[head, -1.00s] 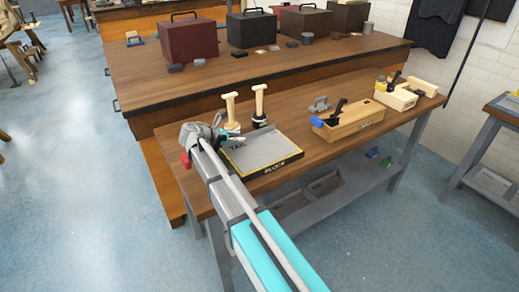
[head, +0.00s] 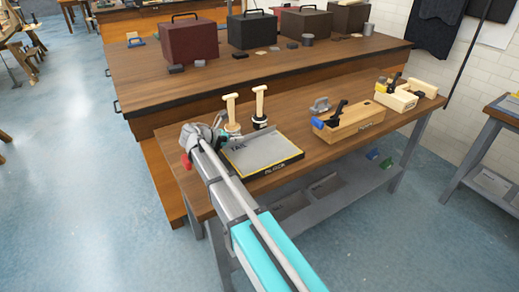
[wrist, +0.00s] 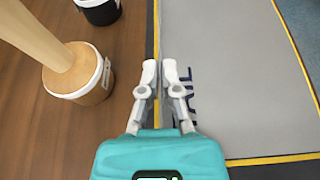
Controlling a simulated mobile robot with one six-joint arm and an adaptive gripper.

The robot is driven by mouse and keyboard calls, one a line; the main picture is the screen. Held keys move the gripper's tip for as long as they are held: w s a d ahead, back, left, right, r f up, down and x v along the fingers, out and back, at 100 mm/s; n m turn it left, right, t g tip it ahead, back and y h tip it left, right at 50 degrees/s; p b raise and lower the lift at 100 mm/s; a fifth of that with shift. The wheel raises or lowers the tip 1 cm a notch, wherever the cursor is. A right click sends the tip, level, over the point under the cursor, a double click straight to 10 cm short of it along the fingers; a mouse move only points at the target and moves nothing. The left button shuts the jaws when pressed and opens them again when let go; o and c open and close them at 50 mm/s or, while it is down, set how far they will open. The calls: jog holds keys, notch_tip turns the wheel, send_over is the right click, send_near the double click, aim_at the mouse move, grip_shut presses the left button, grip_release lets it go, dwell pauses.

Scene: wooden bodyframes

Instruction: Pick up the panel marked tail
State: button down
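The panel marked tail (head: 268,147) is a flat grey sheet with dark TAIL lettering at its left side. It lies on a black block with a yellow border (head: 284,167) at the table's front left. In the wrist view the panel (wrist: 235,75) fills the right half. My gripper (wrist: 160,72) is at the panel's left edge, its two fingers close together with a thin grey strip of that edge between them. The right finger covers part of the lettering. In the head view my gripper (head: 222,136) is partly hidden by my arm.
Two wooden-handled stamps (head: 232,112) (head: 260,108) stand just behind the panel; the left one is close to my gripper in the wrist view (wrist: 85,75). A wooden plane (head: 348,122) sits to the right. A higher bench with several boxes (head: 190,42) is behind.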

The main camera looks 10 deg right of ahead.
jog(key=shift+r, duration=0.2)
notch_tip(320, 180, up, 28)
jog(key=p, duration=2.8)
jog(key=shift+f, duration=0.2)
jog(key=shift+s, duration=0.1)
